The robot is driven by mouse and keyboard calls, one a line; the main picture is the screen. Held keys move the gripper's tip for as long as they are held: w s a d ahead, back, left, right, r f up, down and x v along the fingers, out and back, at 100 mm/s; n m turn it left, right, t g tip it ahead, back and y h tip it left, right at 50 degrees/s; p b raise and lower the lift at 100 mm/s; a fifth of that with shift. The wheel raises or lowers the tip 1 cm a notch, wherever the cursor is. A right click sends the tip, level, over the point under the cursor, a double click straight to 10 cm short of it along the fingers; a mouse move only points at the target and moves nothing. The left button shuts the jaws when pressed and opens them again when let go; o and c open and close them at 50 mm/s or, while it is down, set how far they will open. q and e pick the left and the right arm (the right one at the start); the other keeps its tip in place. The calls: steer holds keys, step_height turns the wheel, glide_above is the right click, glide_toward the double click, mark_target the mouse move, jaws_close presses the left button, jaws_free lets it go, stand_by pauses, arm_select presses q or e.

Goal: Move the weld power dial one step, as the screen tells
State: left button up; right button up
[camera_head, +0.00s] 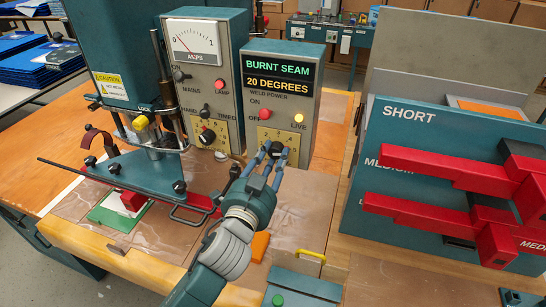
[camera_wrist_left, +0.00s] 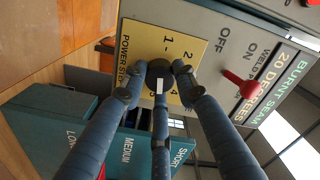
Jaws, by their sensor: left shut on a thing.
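The weld power dial (camera_wrist_left: 158,72) is a black knob with a white mark, on a yellow plate (camera_wrist_left: 140,45) with step numbers, some hidden by my fingers. I cannot tell which step the mark points to. My left gripper (camera_head: 272,158) is shut on the dial, its blue fingers around it; the fingers also show in the left wrist view (camera_wrist_left: 159,82). The screen (camera_head: 283,75) above reads "BURNT SEAM" in green and "20 DEGREES" in yellow. My right gripper is not in view.
The meter box (camera_head: 207,80) stands to the left. A teal rack (camera_head: 440,125) marked SHORT and MEDIUM, with red stepped pieces (camera_head: 440,165) before it, stands to the right.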

arm_select(q)
steer(key=n, duration=0.3)
steer(key=shift+n+p, duration=0.35)
steer(key=shift+n, duration=1.25)
steer(key=o, duration=1.1)
steer(key=shift+o, duration=0.2)
steer(key=shift+s, duration=0.2)
steer(key=v, duration=1.1)
steer(key=shift+s, duration=0.35)
steer(key=shift+a, duration=0.15)
